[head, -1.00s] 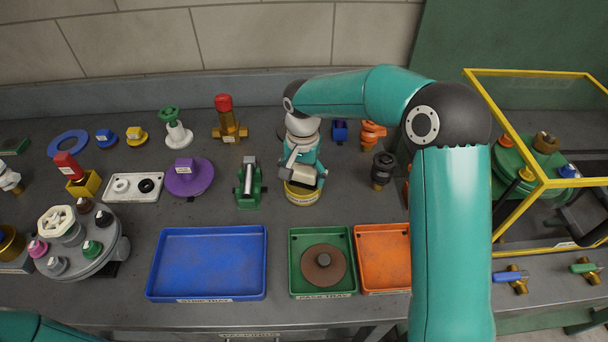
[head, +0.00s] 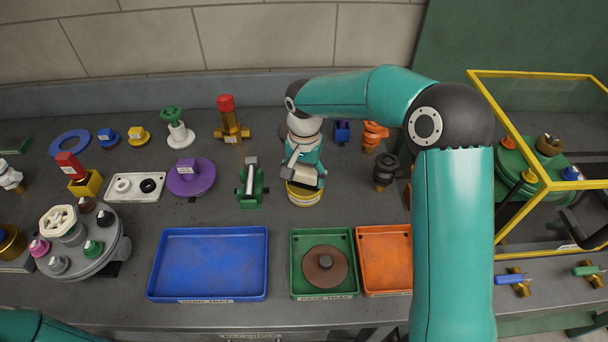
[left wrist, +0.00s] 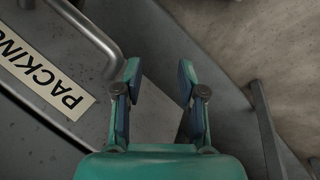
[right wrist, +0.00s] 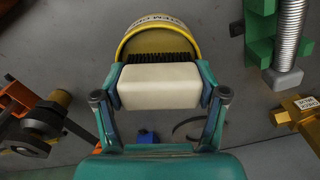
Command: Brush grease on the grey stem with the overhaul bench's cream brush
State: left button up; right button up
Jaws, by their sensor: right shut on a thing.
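My right gripper (right wrist: 161,90) is shut on the cream brush (right wrist: 159,87). The brush's dark bristles (right wrist: 160,58) are at the mouth of a yellow grease tin (right wrist: 128,45); I cannot tell how deep they reach. In the head view the gripper (head: 303,170) is right over the tin (head: 302,196), and my arm hides part of it. The grey stem (head: 250,178) lies in a green holder (head: 250,197) just left of the tin; its ridged side shows in the right wrist view (right wrist: 291,32). My left gripper (left wrist: 160,80) is open and empty, low by the bench front.
A blue tray (head: 208,296), a green tray (head: 295,262) with a brown disc and an orange tray (head: 385,292) line the front. A brass valve with a red cap (head: 230,120) stands behind. A yellow-framed case (head: 540,185) is at right. Bare bench lies around the holder.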

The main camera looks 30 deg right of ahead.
aim_at(305, 170)
jog(key=shift+c, duration=0.6)
jog(key=shift+s+f, duration=0.1)
dwell(0.3)
jog(key=shift+r+p, duration=2.4)
jog(key=shift+r, duration=1.2)
jog(key=shift+f, duration=0.1)
